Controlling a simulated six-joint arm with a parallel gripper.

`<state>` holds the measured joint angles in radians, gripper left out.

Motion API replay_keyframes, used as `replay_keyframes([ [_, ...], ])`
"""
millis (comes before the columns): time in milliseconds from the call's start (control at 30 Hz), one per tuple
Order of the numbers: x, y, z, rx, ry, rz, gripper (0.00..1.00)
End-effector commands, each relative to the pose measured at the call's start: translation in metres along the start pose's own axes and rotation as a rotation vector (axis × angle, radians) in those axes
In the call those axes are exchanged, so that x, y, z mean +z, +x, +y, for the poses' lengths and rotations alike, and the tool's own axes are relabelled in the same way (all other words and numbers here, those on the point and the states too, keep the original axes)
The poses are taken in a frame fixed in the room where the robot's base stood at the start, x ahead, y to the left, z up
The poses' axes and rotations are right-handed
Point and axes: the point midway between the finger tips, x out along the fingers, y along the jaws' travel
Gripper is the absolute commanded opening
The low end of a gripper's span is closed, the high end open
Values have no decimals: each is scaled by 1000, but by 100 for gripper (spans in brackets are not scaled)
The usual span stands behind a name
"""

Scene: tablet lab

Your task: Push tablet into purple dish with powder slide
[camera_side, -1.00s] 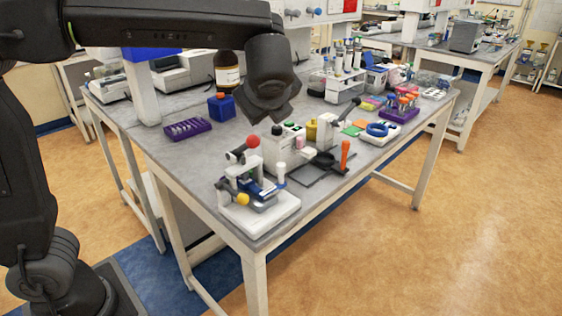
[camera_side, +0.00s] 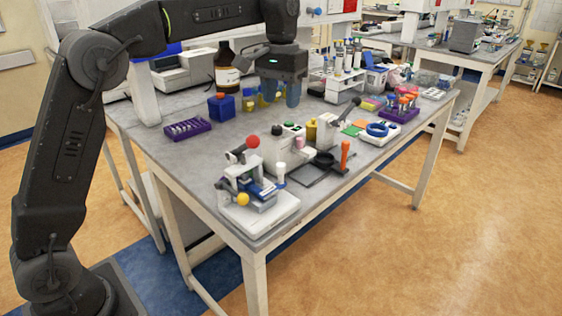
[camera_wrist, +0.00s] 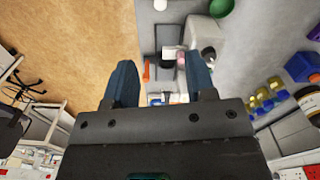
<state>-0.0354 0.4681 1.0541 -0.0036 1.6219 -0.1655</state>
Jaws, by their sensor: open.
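My gripper (camera_side: 280,96) hangs fingers-down over the back middle of the bench, with its two blue fingers apart and nothing between them. The open fingers also show in the wrist view (camera_wrist: 160,85). I cannot make out a tablet or a purple dish for certain. A white-based device with a blue sliding part (camera_side: 262,190), a red ball and a yellow knob stands at the front corner; I cannot tell if it is the powder slide. A purple rack (camera_side: 187,129) with small vials lies at the left of the bench.
A dark tray (camera_side: 310,178) with an orange upright handle (camera_side: 345,155) lies at the bench's right edge. A white machine (camera_side: 283,150) stands beside it. A blue box (camera_side: 221,107) and a brown bottle (camera_side: 227,68) stand near my gripper. The front-left benchtop is clear.

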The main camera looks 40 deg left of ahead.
Motion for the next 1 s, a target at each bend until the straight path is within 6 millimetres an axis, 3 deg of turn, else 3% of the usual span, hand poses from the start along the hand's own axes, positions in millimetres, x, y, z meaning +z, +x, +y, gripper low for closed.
replay_keyframes([
  [467,1,48,0,-3,4,0,51],
  [1000,0,149,-1,-3,5,1,51],
])
